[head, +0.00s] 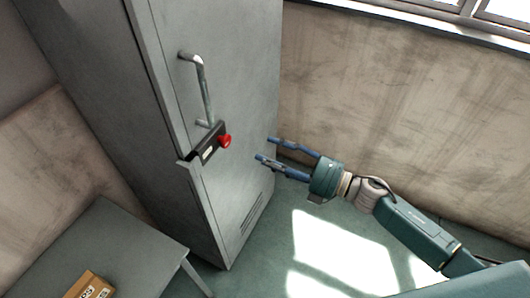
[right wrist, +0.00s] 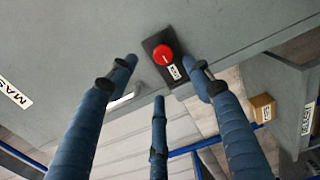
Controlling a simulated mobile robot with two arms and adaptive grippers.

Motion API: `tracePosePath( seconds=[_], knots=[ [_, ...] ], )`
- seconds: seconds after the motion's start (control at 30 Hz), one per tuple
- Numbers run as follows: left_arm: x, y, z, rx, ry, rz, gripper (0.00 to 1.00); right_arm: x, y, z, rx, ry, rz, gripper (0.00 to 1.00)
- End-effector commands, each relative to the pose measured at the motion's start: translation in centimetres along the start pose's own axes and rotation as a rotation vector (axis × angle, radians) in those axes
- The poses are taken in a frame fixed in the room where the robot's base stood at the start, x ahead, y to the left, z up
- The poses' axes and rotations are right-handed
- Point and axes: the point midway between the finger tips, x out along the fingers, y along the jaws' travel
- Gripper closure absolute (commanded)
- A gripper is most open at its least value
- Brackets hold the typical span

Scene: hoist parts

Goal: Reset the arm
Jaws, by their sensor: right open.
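My right gripper (head: 266,149) reaches in from the right with its blue fingers spread and nothing between them. It is to the right of a red knob (head: 224,141) on a black plate (head: 208,144) of the grey cabinet, with a visible gap. In the right wrist view the open fingers (right wrist: 158,72) frame the red knob (right wrist: 163,55), which has a white label beside it. My left gripper is not in view.
The tall grey cabinet (head: 235,95) has a metal handle (head: 206,90) above the knob. A grey table (head: 115,240) with a cardboard box (head: 91,287) stands at the lower left. A wall and window are behind my right arm; the sunlit floor (head: 325,250) below is clear.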

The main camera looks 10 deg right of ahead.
Motion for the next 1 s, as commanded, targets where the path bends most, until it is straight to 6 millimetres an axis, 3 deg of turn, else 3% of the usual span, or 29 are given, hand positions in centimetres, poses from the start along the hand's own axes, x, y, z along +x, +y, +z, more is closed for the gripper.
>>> tracePosePath(
  seconds=[0.4,0.47,0.57,0.67,0.8,0.9,1.0],
  knots=[
    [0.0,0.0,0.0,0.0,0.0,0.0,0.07,0.0,-0.1,0.1,0.003,-0.003,-0.001,0.49],
    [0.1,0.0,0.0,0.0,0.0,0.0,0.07,-0.1,-0.8,0.4,0.021,-0.019,-0.004,0.49],
    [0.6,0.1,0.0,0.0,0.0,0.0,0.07,-0.6,-3.7,2.2,0.106,-0.096,-0.021,0.49],
    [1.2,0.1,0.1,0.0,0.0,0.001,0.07,-2.1,-9.1,4.8,0.256,-0.235,-0.053,0.49],
    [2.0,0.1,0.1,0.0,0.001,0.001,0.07,-5.9,-18.8,7.5,0.505,-0.464,-0.112,0.49],
    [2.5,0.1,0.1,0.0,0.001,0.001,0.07,-9.3,-25.7,7.7,0.669,-0.616,-0.159,0.49],
    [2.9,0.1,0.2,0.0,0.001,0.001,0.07,-13.0,-32.4,6.5,0.823,-0.76,-0.21,0.49]
  ],
)
